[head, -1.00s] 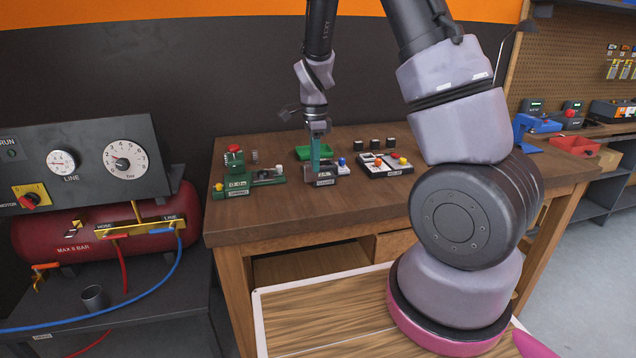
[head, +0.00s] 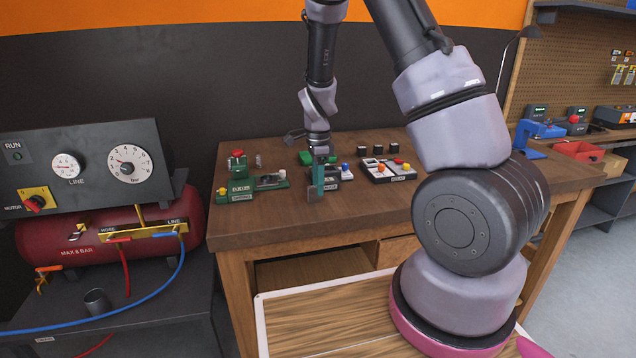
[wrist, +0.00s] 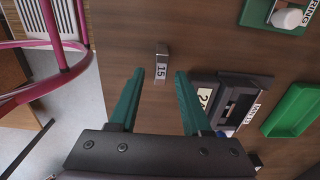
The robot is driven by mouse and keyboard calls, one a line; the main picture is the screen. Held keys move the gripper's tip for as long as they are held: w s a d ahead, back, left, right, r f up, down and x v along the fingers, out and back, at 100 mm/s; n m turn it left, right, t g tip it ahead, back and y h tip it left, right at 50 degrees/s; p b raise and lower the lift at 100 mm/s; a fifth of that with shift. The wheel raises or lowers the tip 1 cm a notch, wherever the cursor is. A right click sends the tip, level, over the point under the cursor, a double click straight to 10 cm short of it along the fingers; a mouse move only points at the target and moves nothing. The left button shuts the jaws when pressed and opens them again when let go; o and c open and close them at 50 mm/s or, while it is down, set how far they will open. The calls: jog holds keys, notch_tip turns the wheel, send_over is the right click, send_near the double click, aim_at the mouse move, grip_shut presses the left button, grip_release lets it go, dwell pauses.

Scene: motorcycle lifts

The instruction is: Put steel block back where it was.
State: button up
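The small steel block (wrist: 162,60), marked 15, shows in the wrist view on the wooden bench top. My gripper (wrist: 160,72) has two teal fingers standing apart, one either side of the block in that view, with a visible gap on both sides. The fingers do not appear to touch it. In the head view my gripper (head: 317,190) is low over the bench, in front of the grey fixture (head: 330,184); the block is not clearly distinguishable there. The dark grey fixture with a number label (wrist: 212,98) also shows right of the fingers in the wrist view.
A green fixture (head: 252,189) stands left, a black fixture with coloured knobs (head: 388,172) right. A green tray (wrist: 292,112) and three small black blocks (head: 378,149) are behind. The wooden bench (head: 270,228) is clear toward its front edge.

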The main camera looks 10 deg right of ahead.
jog(key=s+d+r+n+t+y, duration=0.1)
jog(key=s+r+n, duration=0.15)
jog(key=r, duration=0.85)
jog(key=s+d+r+n+t+y, duration=0.1)
jog(key=s+r, duration=0.2)
jog(key=r, duration=0.8)
jog(key=s+d+r+n+t, duration=0.1)
jog(key=s+r+n+t, duration=0.1)
jog(key=s+r+n, duration=0.3)
jog(key=s+d+r+n+t, duration=0.1)
jog(key=s+r+n+t, duration=0.2)
jog(key=s, duration=0.8)
notch_tip(320, 180, up, 3)
jog(key=shift+s+d+r+n, duration=0.2)
jog(key=shift+s+d+n, duration=0.2)
jog(key=shift+n, duration=0.85)
